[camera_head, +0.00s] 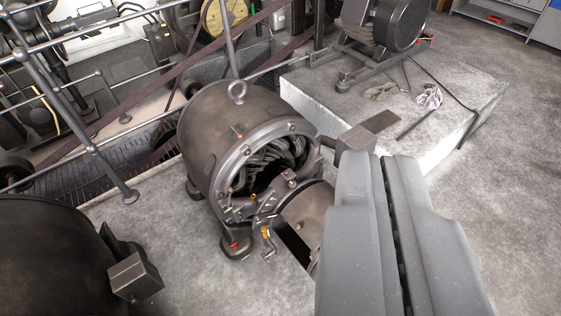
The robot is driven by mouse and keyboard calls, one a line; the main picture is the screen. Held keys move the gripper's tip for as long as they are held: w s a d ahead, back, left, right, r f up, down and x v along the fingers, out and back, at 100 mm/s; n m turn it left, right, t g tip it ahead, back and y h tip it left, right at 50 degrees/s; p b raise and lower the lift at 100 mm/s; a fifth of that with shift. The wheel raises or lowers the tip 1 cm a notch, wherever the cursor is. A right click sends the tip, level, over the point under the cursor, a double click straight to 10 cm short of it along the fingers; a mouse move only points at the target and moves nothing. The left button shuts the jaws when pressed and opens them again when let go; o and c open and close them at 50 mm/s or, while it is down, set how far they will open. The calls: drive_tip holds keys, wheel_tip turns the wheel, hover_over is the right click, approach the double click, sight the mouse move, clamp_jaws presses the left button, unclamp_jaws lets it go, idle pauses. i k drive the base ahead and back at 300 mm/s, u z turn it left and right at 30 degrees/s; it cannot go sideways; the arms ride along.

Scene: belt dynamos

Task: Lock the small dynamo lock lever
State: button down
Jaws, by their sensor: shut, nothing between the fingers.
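The small dynamo (215,125) is a dark, rust-brown drum with a lifting eye on top, standing on the floor at the picture's centre. Its open end shows coiled windings and a shaft housing. A small crank-like lever with a brass-coloured part (267,238) hangs at the lower front of this end; I cannot tell for sure whether it is the lock lever or how it is set. My gripper (384,160) is grey, shut and empty. It is to the right of the dynamo, apart from the lever in the picture, and hides part of the dynamo's right side.
A pale concrete plinth (440,135) with a motor (385,25), rags and loose rods stands behind my gripper. Railings (85,140) guard a pit at the left. Another dark machine (50,260) fills the lower left corner. Floor is clear in front of the dynamo and at right.

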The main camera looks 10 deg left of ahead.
sight(230, 189)
drive_tip(key=z, duration=0.05)
drive_tip(key=i, duration=1.3)
drive_tip(key=u, duration=0.8)
drive_tip(key=i, duration=0.4)
drive_tip(key=u, duration=0.2)
